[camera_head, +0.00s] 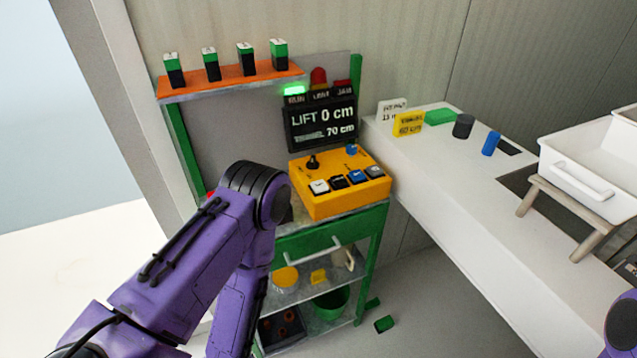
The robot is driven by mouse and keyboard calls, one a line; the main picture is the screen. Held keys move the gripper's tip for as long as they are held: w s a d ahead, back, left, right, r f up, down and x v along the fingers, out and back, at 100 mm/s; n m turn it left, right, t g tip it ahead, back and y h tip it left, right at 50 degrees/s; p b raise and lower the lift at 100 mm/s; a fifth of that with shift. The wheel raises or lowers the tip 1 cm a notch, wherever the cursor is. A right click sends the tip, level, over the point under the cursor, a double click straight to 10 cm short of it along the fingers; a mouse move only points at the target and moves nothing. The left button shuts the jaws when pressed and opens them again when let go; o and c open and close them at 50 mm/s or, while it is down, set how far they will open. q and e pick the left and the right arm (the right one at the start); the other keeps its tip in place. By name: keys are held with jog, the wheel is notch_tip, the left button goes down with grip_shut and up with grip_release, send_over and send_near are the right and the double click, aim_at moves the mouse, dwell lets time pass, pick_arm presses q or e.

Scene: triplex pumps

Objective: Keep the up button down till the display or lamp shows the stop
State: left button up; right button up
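A yellow control box (340,190) stands on the green cabinet. The black display (322,124) behind reads "LIFT 0 cm", with a smaller line ending in "70 cm". Above it a green lamp (294,90) glows over "RUN"; a red lamp (319,76) looks unlit. My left arm bends in front of the cabinet; neither gripper is visible.
An orange shelf (230,83) holds several green-and-black blocks. The green cabinet (335,232) has a drawer handle and lower shelves.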

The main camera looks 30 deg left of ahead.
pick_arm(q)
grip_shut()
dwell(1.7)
